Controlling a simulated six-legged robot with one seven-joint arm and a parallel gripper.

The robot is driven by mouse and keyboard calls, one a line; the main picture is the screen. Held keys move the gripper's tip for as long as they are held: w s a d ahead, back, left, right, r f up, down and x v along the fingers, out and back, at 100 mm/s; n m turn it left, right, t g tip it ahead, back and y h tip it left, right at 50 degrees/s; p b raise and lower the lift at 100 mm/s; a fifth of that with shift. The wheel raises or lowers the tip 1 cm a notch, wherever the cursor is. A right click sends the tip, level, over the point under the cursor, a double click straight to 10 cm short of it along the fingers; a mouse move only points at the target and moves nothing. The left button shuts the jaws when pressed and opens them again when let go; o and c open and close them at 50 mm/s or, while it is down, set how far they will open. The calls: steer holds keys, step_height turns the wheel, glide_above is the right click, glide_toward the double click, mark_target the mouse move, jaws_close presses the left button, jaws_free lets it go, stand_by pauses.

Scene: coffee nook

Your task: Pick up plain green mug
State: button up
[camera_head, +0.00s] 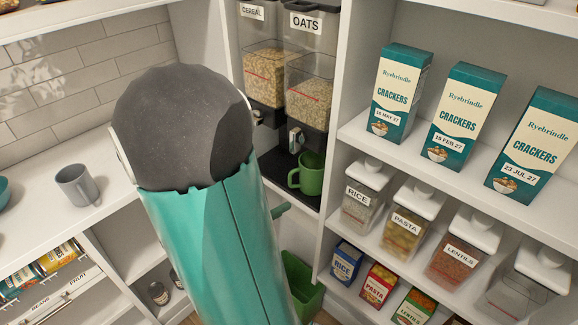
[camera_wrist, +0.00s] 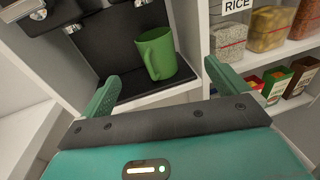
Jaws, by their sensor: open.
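The plain green mug (camera_head: 308,174) stands upright on the black base of the cereal dispenser niche, partly beside my arm in the head view. In the wrist view the mug (camera_wrist: 156,54) stands ahead of my gripper, with its handle towards the left. My gripper (camera_wrist: 161,92) is open, its two green fingers spread wide with nothing between them. The mug is beyond the fingertips, and I see no contact. In the head view my arm hides most of the gripper.
Dispensers of cereal (camera_head: 264,72) and oats (camera_head: 309,98) hang above the mug. A grey mug (camera_head: 78,186) stands on the left counter. Shelves at the right hold cracker boxes (camera_head: 465,117) and labelled jars (camera_head: 405,217). A green bin (camera_head: 301,285) stands below.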

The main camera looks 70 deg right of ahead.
mark_target(303, 169)
steer(key=shift+n+h, duration=0.4)
steer(key=shift+n, duration=0.2)
steer(key=x, duration=1.4)
steer(key=shift+w+d+f, duration=0.15)
steer(key=shift+d+f, duration=0.05)
steer(key=shift+d, duration=0.3)
steer(key=c, duration=1.4)
steer(key=shift+c, duration=0.2)
steer(key=shift+r, duration=0.15)
